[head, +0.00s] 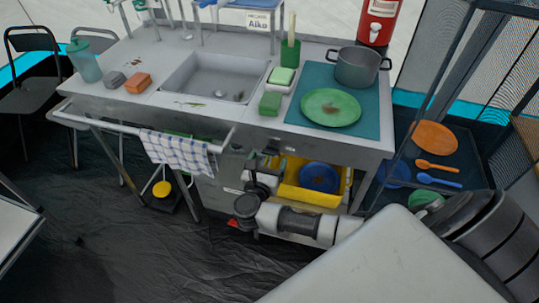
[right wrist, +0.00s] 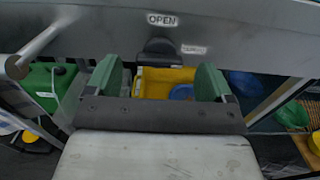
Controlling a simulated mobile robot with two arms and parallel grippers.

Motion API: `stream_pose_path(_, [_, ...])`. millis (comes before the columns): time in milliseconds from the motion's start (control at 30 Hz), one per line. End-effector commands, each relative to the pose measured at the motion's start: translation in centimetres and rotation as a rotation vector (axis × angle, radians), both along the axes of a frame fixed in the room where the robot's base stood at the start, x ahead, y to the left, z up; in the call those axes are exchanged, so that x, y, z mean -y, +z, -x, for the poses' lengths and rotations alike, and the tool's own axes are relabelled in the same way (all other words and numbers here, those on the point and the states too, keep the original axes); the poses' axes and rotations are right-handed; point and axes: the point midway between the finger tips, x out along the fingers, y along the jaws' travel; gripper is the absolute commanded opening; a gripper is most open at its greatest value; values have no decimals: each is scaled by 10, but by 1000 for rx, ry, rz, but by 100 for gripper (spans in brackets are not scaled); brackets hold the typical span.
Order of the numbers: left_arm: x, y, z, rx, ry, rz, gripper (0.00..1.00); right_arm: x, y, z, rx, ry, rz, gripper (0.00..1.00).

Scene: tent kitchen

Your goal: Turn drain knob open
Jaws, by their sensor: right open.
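The black drain knob (right wrist: 158,50) sits on the grey front panel of the sink counter in the right wrist view, just under a label reading OPEN. A second, blurred label is to its right. My right gripper (right wrist: 158,80) is open, its two green fingers spread either side of the knob's line. The knob shows beyond and between the fingers; I cannot tell whether they touch it. In the head view my right gripper (head: 255,165) is at the counter's front, below the sink (head: 212,76). My left gripper is not in view.
A towel (head: 180,150) hangs on the front rail (head: 110,128) left of my right gripper. A yellow bin (head: 318,195) with a blue bowl stands on the lower shelf. A green plate (head: 330,107) and a pot (head: 358,66) stand on the counter. A side rack is at right.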

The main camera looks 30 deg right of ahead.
Motion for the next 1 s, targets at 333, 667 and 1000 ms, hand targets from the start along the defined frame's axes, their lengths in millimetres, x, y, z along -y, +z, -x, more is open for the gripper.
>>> stream_pose_path(333, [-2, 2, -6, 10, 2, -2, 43, 15, -1, -13, -1, 0, 0, 83])
stream_pose_path(667, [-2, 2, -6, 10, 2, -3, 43, 15, -1, -12, -1, 0, 0, 57])
stream_pose_path(1000, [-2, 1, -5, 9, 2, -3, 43, 14, -1, -12, -7, 0, 4, 34])
